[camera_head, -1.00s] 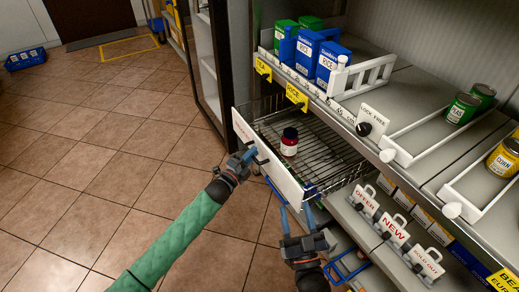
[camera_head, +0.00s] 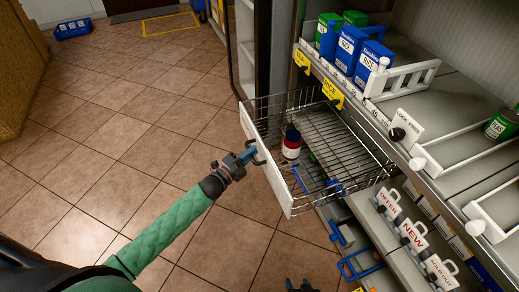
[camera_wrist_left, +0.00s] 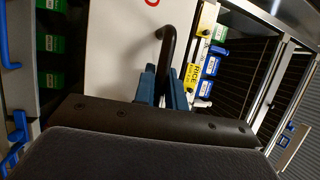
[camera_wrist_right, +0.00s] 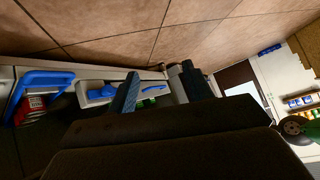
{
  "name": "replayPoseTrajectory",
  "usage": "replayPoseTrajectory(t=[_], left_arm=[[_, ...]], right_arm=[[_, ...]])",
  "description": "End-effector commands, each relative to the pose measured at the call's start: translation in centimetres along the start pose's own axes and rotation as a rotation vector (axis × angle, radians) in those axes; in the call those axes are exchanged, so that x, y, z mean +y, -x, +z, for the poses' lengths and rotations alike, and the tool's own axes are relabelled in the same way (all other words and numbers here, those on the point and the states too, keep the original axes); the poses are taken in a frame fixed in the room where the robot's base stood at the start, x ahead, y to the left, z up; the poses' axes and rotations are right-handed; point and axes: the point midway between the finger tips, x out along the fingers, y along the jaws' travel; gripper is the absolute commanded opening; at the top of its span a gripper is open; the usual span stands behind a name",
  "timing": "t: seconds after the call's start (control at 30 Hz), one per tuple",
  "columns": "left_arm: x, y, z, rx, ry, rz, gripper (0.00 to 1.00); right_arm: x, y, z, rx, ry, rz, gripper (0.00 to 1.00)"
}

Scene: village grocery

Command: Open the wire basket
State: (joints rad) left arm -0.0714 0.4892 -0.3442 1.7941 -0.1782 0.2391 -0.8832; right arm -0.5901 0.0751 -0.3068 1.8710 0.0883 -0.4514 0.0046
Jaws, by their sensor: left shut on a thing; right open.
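The wire basket (camera_head: 340,128) is a metal-mesh drawer out from under the shelf, with a long white front panel (camera_head: 272,168). A jar with a dark lid and red-and-white label (camera_head: 291,146) stands inside it near the front. My left gripper (camera_head: 250,156) is shut on the panel's black handle (camera_head: 260,159). In the left wrist view its blue fingers (camera_wrist_left: 165,86) close around the handle (camera_wrist_left: 168,45) against the white panel. My right gripper (camera_head: 301,285) is at the bottom edge of the head view. In the right wrist view its fingers (camera_wrist_right: 162,90) are apart, nothing held.
The shelf above holds blue rice boxes (camera_head: 362,57), white dividers and a green can (camera_head: 503,124). A blue frame (camera_head: 357,262) is below the basket. The tiled floor (camera_head: 130,130) left of the basket is open.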

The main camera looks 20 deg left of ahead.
Motion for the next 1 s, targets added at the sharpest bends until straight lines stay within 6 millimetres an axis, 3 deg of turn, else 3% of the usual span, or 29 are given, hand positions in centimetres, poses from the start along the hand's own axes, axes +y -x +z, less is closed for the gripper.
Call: replayPoseTrajectory(t=[0.1, 0.23, 0.87, 0.9, 1.0], left_arm=[[0.0, 1.2, 0.3, 0.000, 0.001, 0.005, 0.00], [-0.2, 2.1, 0.7, 0.000, 0.001, 0.004, 0.00], [-0.3, 3.0, 1.1, 0.000, 0.002, 0.003, 0.00], [-0.3, 3.0, 1.1, 0.000, 0.002, 0.003, 0.15], [-0.4, 3.0, 1.1, 0.000, 0.001, 0.003, 0.34]], right_arm=[[0.2, 0.2, 3.1, -0.089, -0.012, 0.002, 0.51], [0.2, 0.4, 5.0, -0.142, -0.019, 0.002, 0.51], [0.1, 0.4, 4.5, -0.135, -0.019, 0.001, 0.51], [0.0, 0.4, 4.5, -0.135, -0.019, 0.001, 0.51], [0.0, 0.5, 4.6, -0.135, -0.019, 0.001, 0.51]])
